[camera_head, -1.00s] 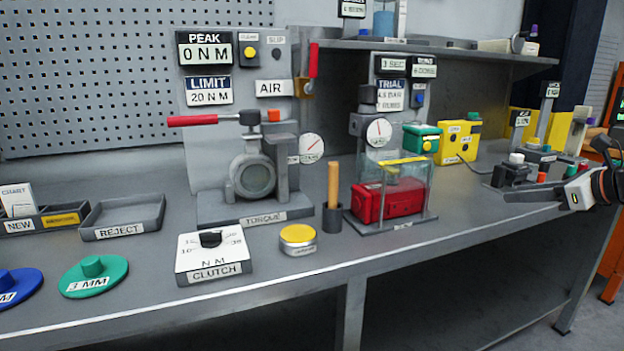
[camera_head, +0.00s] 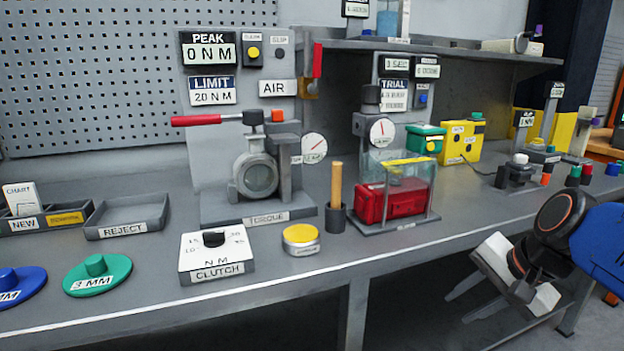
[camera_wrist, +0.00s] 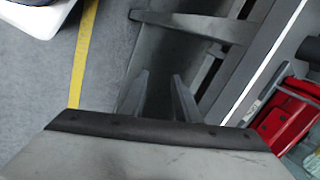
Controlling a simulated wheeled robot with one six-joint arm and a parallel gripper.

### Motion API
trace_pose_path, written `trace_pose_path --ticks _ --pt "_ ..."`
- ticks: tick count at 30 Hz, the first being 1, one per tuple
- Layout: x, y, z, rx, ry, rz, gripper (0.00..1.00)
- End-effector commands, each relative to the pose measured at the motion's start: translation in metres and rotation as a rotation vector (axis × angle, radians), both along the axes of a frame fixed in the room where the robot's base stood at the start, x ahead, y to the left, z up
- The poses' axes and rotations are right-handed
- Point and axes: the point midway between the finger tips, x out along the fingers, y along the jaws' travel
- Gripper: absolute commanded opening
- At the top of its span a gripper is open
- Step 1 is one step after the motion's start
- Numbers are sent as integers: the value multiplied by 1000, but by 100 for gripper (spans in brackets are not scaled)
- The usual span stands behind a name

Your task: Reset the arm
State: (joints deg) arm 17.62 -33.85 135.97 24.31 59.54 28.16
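My gripper (camera_head: 456,309) is at the lower right of the head view, in front of the bench's front edge, pointing down and left. Its two fingers also show in the wrist view (camera_wrist: 160,75), apart with nothing between them. My gripper touches nothing that I can see. The torque stand (camera_head: 262,213) has a red-handled lever (camera_head: 210,120) pointing left, and its peak display (camera_head: 208,51) reads 0 N M. The red actuator (camera_head: 395,202) sits behind a clear guard on the trial stand.
The bench front edge (camera_head: 200,315) lies left of my gripper. The clutch box (camera_head: 215,255), yellow-topped puck (camera_head: 301,238), wooden-handled tool (camera_head: 337,185) and reject tray (camera_head: 125,215) stand on the bench. In the wrist view, grey floor with a yellow line (camera_wrist: 82,55) shows.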

Motion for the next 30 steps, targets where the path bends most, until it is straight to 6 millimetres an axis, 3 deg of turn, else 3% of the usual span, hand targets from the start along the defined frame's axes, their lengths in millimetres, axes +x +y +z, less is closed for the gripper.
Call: trace_pose_path --ticks 6,13,18,30 --pt "-46 10 -33 -305 -43 402 29" --pt "-74 6 -55 -547 -79 726 29" --pt "-81 3 -60 -618 -89 821 29" --pt "-81 2 -60 -624 -89 827 29"
